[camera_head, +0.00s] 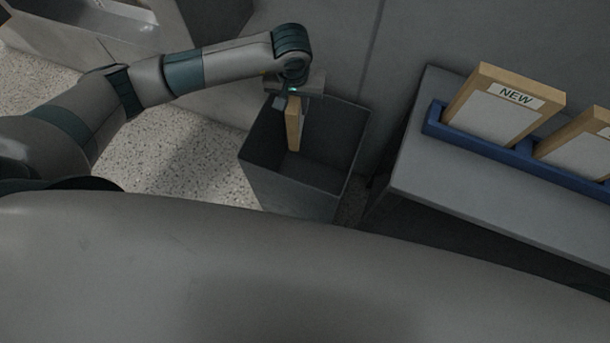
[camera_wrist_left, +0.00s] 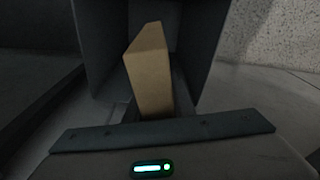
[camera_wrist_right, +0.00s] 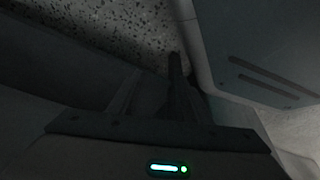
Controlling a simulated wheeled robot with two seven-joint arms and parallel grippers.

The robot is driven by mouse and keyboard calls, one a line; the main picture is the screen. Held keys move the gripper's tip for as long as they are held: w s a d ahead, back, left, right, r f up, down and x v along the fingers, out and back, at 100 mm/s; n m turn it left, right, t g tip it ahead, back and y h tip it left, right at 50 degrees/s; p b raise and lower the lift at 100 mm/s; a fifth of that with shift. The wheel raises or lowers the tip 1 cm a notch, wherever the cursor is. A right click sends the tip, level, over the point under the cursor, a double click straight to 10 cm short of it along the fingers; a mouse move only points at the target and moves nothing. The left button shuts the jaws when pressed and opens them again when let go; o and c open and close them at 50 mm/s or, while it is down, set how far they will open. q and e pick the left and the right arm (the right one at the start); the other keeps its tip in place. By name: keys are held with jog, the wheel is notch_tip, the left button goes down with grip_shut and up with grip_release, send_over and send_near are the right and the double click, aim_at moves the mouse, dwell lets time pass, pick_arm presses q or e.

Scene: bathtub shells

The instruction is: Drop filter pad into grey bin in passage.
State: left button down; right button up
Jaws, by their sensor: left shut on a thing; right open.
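A filter pad with a tan frame (camera_head: 293,125) hangs from my left gripper (camera_head: 292,98), which is shut on its upper end. In the head view the pad's lower part is within the outline of the grey bin's open mouth; how deep it sits is hard to tell. The grey bin (camera_head: 290,190) stands upright on the floor. In the left wrist view the pad (camera_wrist_left: 151,75) points away from the jaws, with the dark bin walls (camera_wrist_left: 205,45) around it. My right gripper (camera_wrist_right: 172,95) shows only in its dim wrist view, open and empty.
A grey bench (camera_head: 480,190) stands right of the bin, with a blue rack (camera_head: 485,147) on it. The rack holds a framed pad labelled NEW (camera_head: 505,105) and a second pad (camera_head: 580,145). Speckled floor (camera_head: 185,160) is clear left of the bin.

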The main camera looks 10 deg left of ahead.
pick_arm(q)
jog(key=f, duration=0.3)
jog(key=w+d+f+b, duration=0.1)
jog(key=shift+f, duration=0.2)
jog(key=shift+w+f, duration=0.15)
jog(key=shift+f, duration=0.15)
pick_arm(e)
jog(key=shift+w+r, duration=0.25)
jog(key=shift+w, duration=0.7)
pick_arm(q)
jog(key=shift+f, duration=0.15)
